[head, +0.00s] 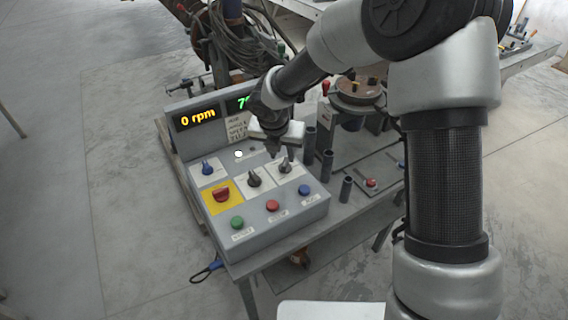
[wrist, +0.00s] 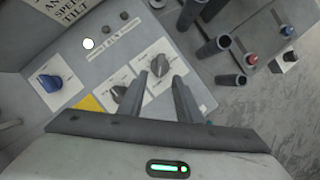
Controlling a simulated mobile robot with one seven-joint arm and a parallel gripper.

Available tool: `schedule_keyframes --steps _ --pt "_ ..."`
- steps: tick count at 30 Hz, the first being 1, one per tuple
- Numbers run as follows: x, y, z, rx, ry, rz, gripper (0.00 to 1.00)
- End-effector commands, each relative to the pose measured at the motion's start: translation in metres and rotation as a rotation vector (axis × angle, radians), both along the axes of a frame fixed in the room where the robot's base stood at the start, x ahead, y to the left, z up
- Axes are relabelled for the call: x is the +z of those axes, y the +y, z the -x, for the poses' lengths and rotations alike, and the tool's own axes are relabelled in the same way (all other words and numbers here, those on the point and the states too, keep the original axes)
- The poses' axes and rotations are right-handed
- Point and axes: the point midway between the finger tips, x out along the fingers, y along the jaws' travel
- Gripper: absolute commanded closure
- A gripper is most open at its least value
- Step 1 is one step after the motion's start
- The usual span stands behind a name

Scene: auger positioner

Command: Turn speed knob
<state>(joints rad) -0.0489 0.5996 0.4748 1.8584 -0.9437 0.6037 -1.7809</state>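The grey control panel (head: 265,215) carries a blue knob (head: 207,168) on a white plate and two dark knobs on white plates, one in the middle (head: 253,180) and one at the right (head: 285,167). Their labels are too small to read, so I cannot tell which is the speed knob. My gripper (head: 281,154) is above the right dark knob, pointing down. In the wrist view my gripper (wrist: 160,77) is open, with the right dark knob (wrist: 158,66) showing between and just past its fingertips. The middle dark knob (wrist: 119,95) is left of the left finger.
A red switch (head: 221,194) sits on a yellow plate. Green (head: 237,222), red (head: 272,206) and blue (head: 304,190) buttons line the front edge. A display (head: 198,118) reads 0 rpm; a green one is partly hidden. Dark upright tubes (head: 327,165) stand close on the right.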

Motion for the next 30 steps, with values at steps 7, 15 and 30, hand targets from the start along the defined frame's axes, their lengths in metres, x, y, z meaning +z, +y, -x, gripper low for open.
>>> schedule_keyframes --steps 7,15,30 --pt "-0.043 -0.003 -0.016 0.001 0.002 -0.001 0.69" --pt "-0.057 -0.004 -0.023 0.000 0.000 0.000 0.69" --pt "-0.057 -0.005 -0.023 -0.001 0.000 0.000 1.00"
